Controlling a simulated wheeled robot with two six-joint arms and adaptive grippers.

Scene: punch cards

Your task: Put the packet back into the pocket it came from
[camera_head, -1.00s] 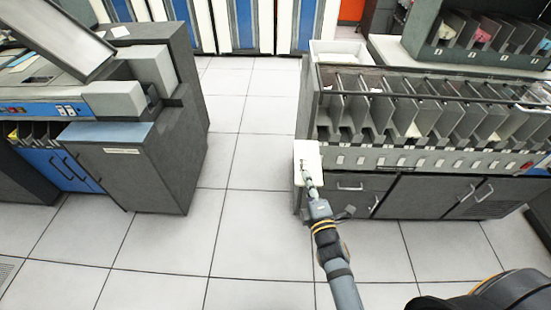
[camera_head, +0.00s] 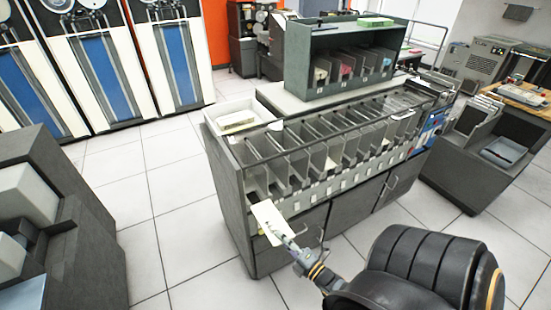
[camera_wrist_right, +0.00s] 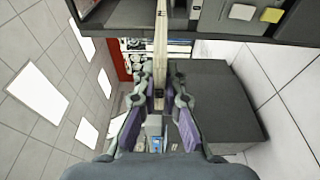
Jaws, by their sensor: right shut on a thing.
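A cream-white packet (camera_head: 268,216) is held by my right gripper (camera_head: 284,238) in front of the near left corner of the grey sorter cabinet (camera_head: 228,175). In the right wrist view the packet (camera_wrist_right: 161,38) shows edge-on as a thin pale stack between the fingers of the right gripper (camera_wrist_right: 160,88), which are shut on it. A row of open slanted pockets (camera_head: 340,140) runs along the cabinet top, behind the packet. Smaller pockets with coloured cards sit in the upper rack (camera_head: 310,42). I cannot tell which pocket the packet came from. My left gripper is not in view.
A white tray (camera_head: 232,112) with a pale stack lies at the cabinet's left end. Cabinet door handles (camera_head: 312,242) stick out on the front. A dark grey machine (camera_head: 40,190) stands at the left, with free tiled floor (camera_head: 165,205) between. A desk stands at the right.

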